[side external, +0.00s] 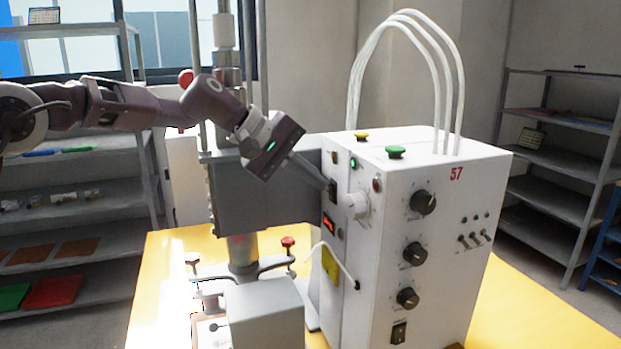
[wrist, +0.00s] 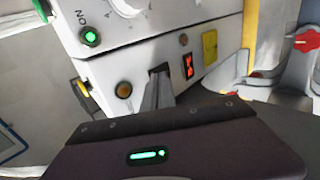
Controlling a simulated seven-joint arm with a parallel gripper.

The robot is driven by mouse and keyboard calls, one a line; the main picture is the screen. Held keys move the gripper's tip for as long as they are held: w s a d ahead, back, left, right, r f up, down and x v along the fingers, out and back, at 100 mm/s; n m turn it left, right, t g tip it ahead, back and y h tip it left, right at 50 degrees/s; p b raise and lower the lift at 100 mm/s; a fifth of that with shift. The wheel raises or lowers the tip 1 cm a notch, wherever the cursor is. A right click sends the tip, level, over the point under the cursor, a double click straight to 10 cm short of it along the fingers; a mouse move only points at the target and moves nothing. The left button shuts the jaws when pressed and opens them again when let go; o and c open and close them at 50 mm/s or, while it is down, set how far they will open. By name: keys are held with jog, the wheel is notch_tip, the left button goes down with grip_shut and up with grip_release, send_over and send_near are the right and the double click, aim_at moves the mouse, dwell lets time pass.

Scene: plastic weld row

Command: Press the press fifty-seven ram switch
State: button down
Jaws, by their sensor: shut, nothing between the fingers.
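The white press cabinet (side external: 427,185) carries a red number 57. A small black switch (side external: 333,190) sits on its narrow left face, near the white knob (side external: 354,204). My gripper (side external: 325,186) is shut and empty, with its fingertips at this black switch. In the wrist view the fingertips (wrist: 159,78) overlap the dark switch (wrist: 158,70) and partly hide it; I cannot tell whether they touch it or whether it is pressed. No label on this switch is readable. A red-lit element (side external: 329,222) sits just below it and also shows in the wrist view (wrist: 188,66).
A green button (side external: 396,152) and a yellow button (side external: 362,135) stand on the cabinet top, with white hoses (side external: 440,80) behind. Black knobs (side external: 424,202) and a black rocker (side external: 398,333) are on the right face. A red-knobbed clamp (side external: 288,243) stands below my arm.

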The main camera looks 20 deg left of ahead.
jog(key=shift+w+d+r, duration=0.2)
jog(key=shift+w+d, duration=0.15)
jog(key=shift+d, duration=0.05)
jog(key=shift+r, duration=0.8)
jog(key=v, duration=1.3)
jog(key=shift+r, duration=0.2)
jog(key=shift+w, duration=0.1)
